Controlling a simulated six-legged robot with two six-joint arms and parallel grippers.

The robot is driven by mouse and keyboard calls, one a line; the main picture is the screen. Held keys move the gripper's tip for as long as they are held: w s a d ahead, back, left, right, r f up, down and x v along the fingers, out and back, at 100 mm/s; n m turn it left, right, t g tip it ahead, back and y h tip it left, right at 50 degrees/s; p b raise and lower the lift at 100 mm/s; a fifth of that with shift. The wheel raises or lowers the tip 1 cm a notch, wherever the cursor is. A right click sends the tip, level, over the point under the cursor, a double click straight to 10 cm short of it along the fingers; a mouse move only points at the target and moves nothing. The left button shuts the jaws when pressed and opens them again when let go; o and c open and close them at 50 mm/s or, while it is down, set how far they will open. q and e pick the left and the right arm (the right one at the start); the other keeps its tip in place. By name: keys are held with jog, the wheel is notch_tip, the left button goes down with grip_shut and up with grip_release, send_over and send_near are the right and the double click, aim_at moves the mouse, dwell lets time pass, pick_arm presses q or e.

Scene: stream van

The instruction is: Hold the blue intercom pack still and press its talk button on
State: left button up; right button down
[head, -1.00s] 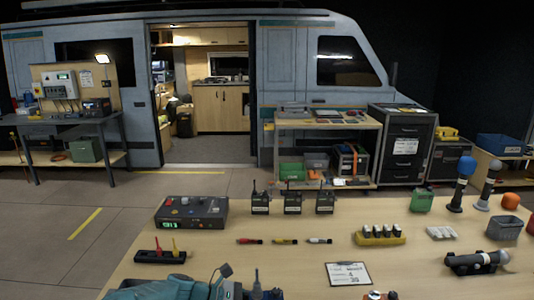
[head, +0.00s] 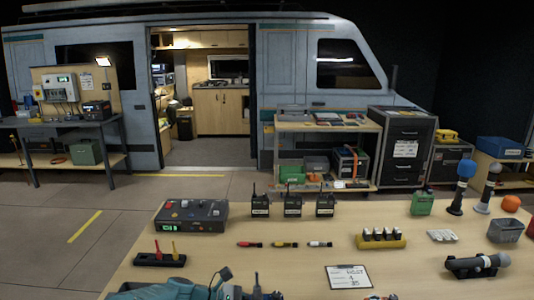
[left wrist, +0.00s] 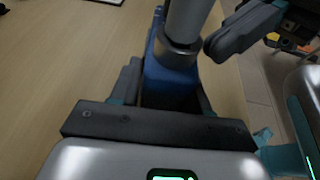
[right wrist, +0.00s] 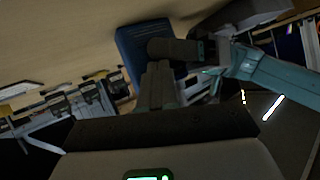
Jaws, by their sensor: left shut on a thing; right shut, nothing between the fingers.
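The blue intercom pack (left wrist: 168,74) is between the fingers of my left gripper (left wrist: 165,88) in the left wrist view, which is shut on it. A grey cylinder and a dark jointed part cross in front of it there. In the right wrist view the blue pack (right wrist: 143,42) stands beyond my right gripper (right wrist: 165,72), which is shut and empty; its fingertips overlap the pack's lower edge in the picture. I cannot tell whether they touch it. The talk button is not visible. In the head view my left arm (head: 165,291) is at the bottom edge, with the pack mostly out of frame.
The wooden table (head: 215,262) holds a control box (head: 190,215), several small radios (head: 293,206), coloured markers (head: 284,244), a clipboard (head: 348,277), a yellow battery holder (head: 381,239) and a microphone on a stand (head: 477,264). The table between the clipboard and microphone is clear.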

dwell(0.4)
jog(key=shift+w, duration=0.45)
jog(key=shift+w, duration=0.15)
dwell(0.4)
jog(key=shift+s, duration=0.6)
jog(key=shift+s+d, duration=0.2)
jog(key=shift+s, duration=2.8)
